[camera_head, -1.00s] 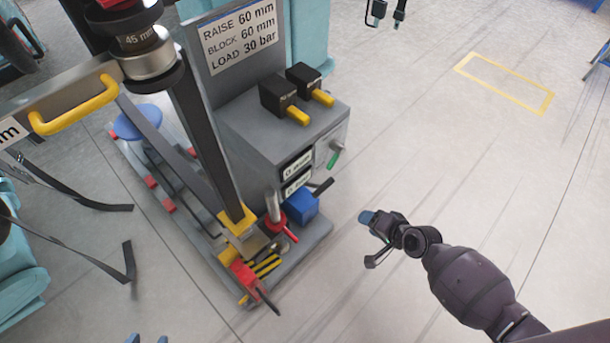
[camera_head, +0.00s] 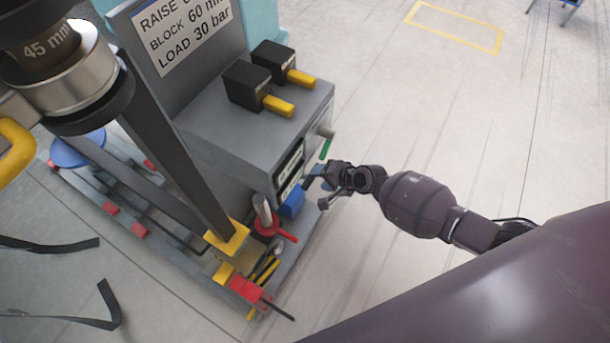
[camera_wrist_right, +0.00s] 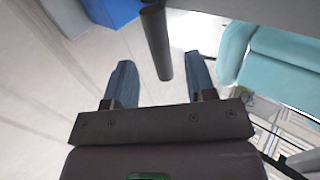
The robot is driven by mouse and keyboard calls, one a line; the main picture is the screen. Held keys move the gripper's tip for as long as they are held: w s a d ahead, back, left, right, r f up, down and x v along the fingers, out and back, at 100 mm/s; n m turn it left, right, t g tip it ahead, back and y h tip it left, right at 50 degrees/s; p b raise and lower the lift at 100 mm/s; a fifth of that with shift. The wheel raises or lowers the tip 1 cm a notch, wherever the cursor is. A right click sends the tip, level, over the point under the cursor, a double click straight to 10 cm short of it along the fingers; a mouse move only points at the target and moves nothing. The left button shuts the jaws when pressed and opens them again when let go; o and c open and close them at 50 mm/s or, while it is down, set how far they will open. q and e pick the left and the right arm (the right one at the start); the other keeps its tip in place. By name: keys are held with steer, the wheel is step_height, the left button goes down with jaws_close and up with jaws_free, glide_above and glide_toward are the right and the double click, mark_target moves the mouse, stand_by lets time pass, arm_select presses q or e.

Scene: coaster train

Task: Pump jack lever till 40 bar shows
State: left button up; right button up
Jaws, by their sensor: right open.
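The blue pump block (camera_head: 291,204) sits low on the front of the grey machine. In the head view my right gripper (camera_head: 316,191) is beside it and hides most of the lever. In the right wrist view a dark round lever bar (camera_wrist_right: 157,45) reaches down between the two blue fingertips of my open right gripper (camera_wrist_right: 160,72), with a gap on both sides. The blue block also shows at the top of the wrist view (camera_wrist_right: 112,10). Two small displays (camera_head: 289,166) are on the machine's front; their reading is too small to tell. My left gripper is out of view.
Two black boxes with yellow levers (camera_head: 278,105) are on top. A dark slanted post (camera_head: 172,150) stands left.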

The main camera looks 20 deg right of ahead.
mark_target(307, 176)
steer(key=b+x, duration=0.1)
steer(key=x, duration=0.4)
steer(key=shift+s+a+f+b, duration=0.1)
steer(key=shift+f+b, duration=0.3)
steer(key=shift+w+a+f, duration=0.2)
steer(key=shift+w+a, duration=0.15)
steer(key=shift+w, duration=0.2)
jaws_close()
